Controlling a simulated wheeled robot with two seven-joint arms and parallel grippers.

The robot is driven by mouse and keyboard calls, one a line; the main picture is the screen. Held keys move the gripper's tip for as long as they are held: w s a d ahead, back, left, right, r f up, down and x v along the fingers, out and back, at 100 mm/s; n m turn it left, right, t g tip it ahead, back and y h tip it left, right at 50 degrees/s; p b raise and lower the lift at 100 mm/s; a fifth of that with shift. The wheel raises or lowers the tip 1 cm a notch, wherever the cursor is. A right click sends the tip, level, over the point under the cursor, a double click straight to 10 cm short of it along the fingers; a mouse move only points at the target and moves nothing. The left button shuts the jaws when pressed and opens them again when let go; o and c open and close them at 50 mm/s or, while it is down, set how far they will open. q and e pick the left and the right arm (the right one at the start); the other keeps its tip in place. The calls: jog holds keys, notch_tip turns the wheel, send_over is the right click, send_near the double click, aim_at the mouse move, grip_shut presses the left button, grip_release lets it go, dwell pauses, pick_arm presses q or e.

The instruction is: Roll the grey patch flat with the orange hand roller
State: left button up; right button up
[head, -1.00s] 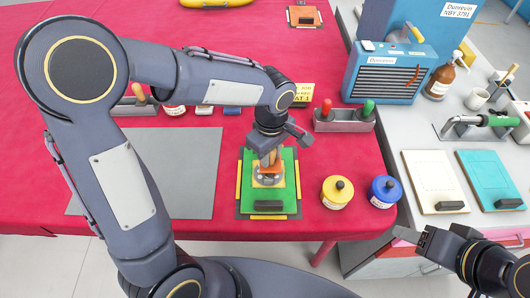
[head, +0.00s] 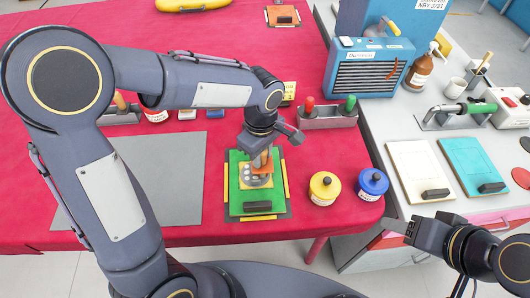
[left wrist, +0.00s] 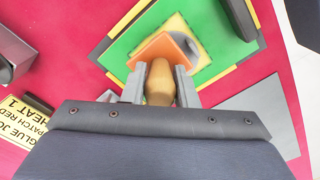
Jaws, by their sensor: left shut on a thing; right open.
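My left gripper (head: 259,153) is shut on the wooden handle of the orange hand roller (head: 264,168). The roller also shows in the left wrist view (left wrist: 166,50), its handle between the two fingers. The roller is over the pale square on the green board (head: 237,197); whether it touches is hard to tell. The grey patch (head: 257,180) is partly in view below the roller, the rest hidden by roller and gripper. My right gripper (head: 425,228) is open and empty at the lower right, away from the green board.
A yellow pot (head: 324,187) and a blue pot (head: 371,184) stand right of the board. A grey holder (head: 329,121) with red and green handles is behind. A grey mat (head: 150,178) lies left. White (head: 412,160) and teal (head: 463,158) boards lie on the side bench.

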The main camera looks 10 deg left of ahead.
pick_arm(q)
jog(key=shift+s+a, duration=0.25)
jog(key=shift+a, duration=0.45)
jog(key=shift+s+a, duration=0.2)
jog(key=shift+a, duration=0.45)
jog(key=shift+s+a, duration=0.25)
jog(key=shift+a, duration=0.75)
jog(key=shift+w+d, duration=0.15)
jog(key=shift+d, duration=0.4)
jog(key=shift+w+d, duration=0.15)
jog(key=shift+d, duration=0.45)
jog(key=shift+w+d, duration=0.25)
jog(key=shift+d, duration=0.65)
jog(key=shift+w+d, duration=0.25)
jog(key=shift+d, duration=0.6)
jog(key=shift+s+a+b, duration=0.1)
jog(key=shift+s+a, duration=0.15)
jog(key=shift+a, duration=0.75)
jog(key=shift+s+a+b, duration=0.1)
jog(key=shift+s+a, duration=0.2)
jog(key=shift+a, duration=0.65)
jog(key=shift+s+a+b, duration=0.1)
jog(key=shift+s+a, duration=0.15)
jog(key=shift+a, duration=0.75)
jog(key=shift+r, duration=0.15)
notch_tip(320, 180, up, 7)
jog(key=p, duration=0.5)
jog(key=shift+p, duration=0.35)
